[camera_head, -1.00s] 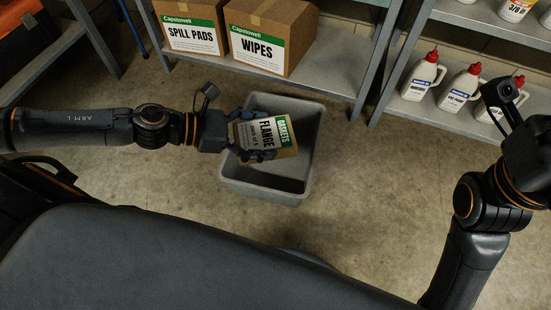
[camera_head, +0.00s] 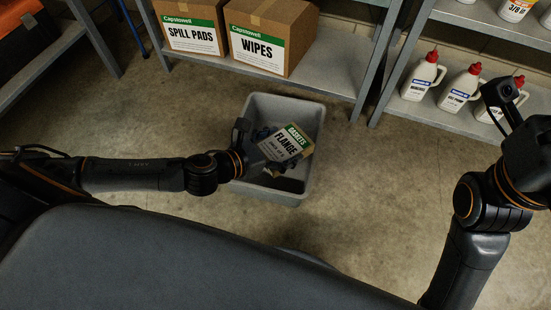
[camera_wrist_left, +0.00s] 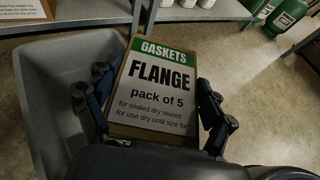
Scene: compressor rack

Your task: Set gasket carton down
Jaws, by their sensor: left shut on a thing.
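The gasket carton (camera_head: 286,146) is a small box with a green and white label reading "GASKETS FLANGE". My left gripper (camera_head: 265,150) is shut on it and holds it tilted over the grey bin (camera_head: 248,180) in the head view. In the left wrist view the carton (camera_wrist_left: 158,85) sits between the two fingers of my left gripper (camera_wrist_left: 160,105), its label facing the camera. The bin (camera_wrist_left: 45,110) shows at the left there. Whether the carton touches the bin I cannot tell. My right arm is at the right edge of the head view; its fingertips are out of the picture.
Cartons marked SPILL PADS (camera_head: 192,32) and WIPES (camera_head: 268,38) stand on a low grey shelf (camera_head: 325,72) behind the bin. White bottles with red caps (camera_head: 422,77) stand on a shelf at the right. The concrete floor right of the bin (camera_head: 365,185) is clear.

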